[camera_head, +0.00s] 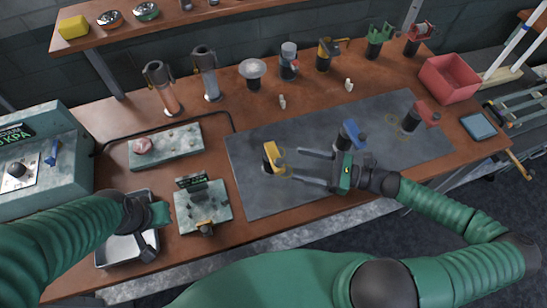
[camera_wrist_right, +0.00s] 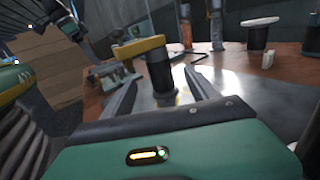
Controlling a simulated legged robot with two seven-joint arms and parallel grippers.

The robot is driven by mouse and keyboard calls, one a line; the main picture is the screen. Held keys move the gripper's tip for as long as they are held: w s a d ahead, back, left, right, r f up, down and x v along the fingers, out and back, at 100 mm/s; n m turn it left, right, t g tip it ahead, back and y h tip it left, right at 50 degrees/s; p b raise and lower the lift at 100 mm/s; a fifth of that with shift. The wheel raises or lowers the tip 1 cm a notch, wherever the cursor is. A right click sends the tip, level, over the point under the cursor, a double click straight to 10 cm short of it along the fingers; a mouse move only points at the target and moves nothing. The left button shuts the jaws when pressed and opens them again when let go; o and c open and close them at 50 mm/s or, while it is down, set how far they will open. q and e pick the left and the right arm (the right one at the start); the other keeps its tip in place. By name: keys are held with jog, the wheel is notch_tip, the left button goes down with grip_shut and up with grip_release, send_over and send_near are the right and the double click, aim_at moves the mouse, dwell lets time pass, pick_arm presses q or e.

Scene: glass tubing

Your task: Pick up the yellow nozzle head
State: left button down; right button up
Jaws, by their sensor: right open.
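The yellow nozzle head (camera_head: 273,153) sits on a dark cylindrical body that stands upright at the left part of the grey mat (camera_head: 258,196). In the right wrist view the yellow head (camera_wrist_right: 138,47) tops its black body (camera_wrist_right: 160,74), ahead of and between the fingers. My right gripper (camera_head: 297,166) is open and empty, reaching from the right with its fingers pointing at the nozzle. The fingertips appear just short of it; contact cannot be told. My left gripper (camera_head: 146,222) is over a tray at the lower left; its jaws are unclear.
A blue-headed nozzle (camera_head: 350,133) stands just behind my right gripper. A red-headed nozzle (camera_head: 427,113) stands at the mat's right. A red bin (camera_head: 450,90) is at the far right. A small stand (camera_head: 203,212) sits left of the mat. Several fittings line the table's back.

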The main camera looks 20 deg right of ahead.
aim_at(272, 158)
jog(key=x, duration=0.4)
jog(key=p+x, duration=0.1)
jog(key=x, duration=0.4)
jog(key=shift+s+a, duration=0.15)
jog(key=shift+a, duration=0.15)
jog(key=shift+a+f, duration=0.15)
jog(key=shift+w+d+f, duration=0.1)
jog(key=shift+w+d, duration=0.15)
jog(key=shift+w, duration=0.05)
jog(key=shift+d, duration=0.1)
jog(key=shift+c, duration=0.9)
grip_shut()
